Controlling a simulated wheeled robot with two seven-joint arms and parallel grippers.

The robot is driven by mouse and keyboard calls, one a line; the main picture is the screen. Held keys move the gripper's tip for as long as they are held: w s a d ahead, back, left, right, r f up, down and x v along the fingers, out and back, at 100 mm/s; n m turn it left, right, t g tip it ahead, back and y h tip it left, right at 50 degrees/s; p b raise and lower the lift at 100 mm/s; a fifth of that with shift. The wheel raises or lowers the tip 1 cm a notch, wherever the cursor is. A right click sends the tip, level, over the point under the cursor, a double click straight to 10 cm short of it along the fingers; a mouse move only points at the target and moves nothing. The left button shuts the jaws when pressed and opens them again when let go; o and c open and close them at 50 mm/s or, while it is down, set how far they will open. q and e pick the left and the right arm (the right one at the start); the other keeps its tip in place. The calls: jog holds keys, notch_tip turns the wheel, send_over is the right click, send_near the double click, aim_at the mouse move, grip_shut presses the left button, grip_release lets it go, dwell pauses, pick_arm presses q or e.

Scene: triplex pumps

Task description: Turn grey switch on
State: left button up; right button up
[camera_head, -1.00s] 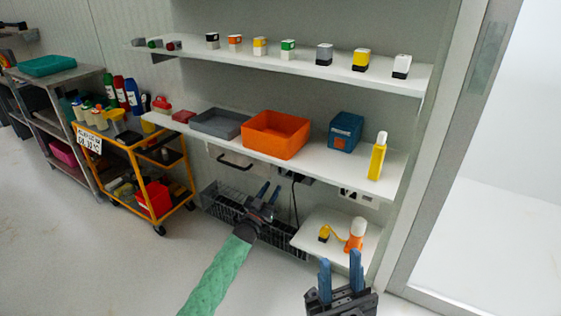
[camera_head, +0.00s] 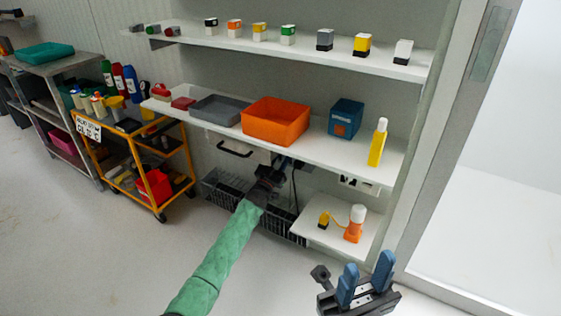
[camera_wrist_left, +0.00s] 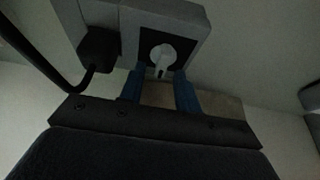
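In the left wrist view a grey box (camera_wrist_left: 192,28) on the wall bears a black square plate with a white knob-like switch (camera_wrist_left: 161,57) in its middle. My left gripper (camera_wrist_left: 160,85) has its two blue fingers apart, just below and to either side of the white knob, with nothing seen held. Whether a finger touches the knob cannot be told. In the head view my left gripper (camera_head: 279,168) is small and dark under the middle shelf, hiding the box. My right gripper (camera_head: 366,278) is open and empty at the lower right, in front of the small low shelf.
A black plug with a cable (camera_wrist_left: 98,50) sits left of the knob. The middle shelf (camera_head: 345,150) with an orange bin (camera_head: 275,122) overhangs my left gripper. A wire basket (camera_head: 222,190) is below it. A low shelf (camera_head: 330,236) holds an orange-white bottle (camera_head: 355,224).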

pick_arm(q)
grip_shut()
